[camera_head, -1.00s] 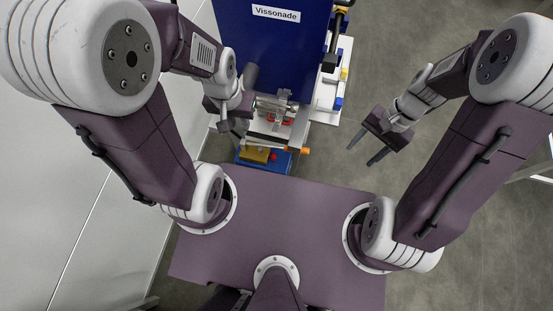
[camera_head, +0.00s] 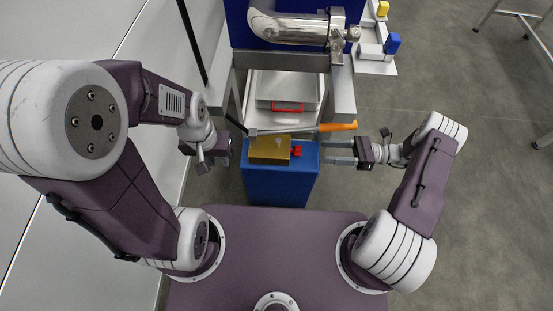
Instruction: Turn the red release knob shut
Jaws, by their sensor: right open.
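The red release knob (camera_head: 296,151) is a small red piece on the right side of a brass-coloured block (camera_head: 268,149). The block sits on top of a blue box (camera_head: 280,188) in front of the steel frame. My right gripper (camera_head: 325,152) is open and empty. Its two fingers point left at the knob, one a little above and one a little below its level, with a short gap between. My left gripper (camera_head: 224,150) is left of the brass block, apart from it; its fingers are too dark and small to read.
An orange handle (camera_head: 338,126) on a long thin bar lies just behind the block and close to my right fingers. A white tray with a red handle (camera_head: 287,107) is behind it. A steel pipe (camera_head: 295,26) is above.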

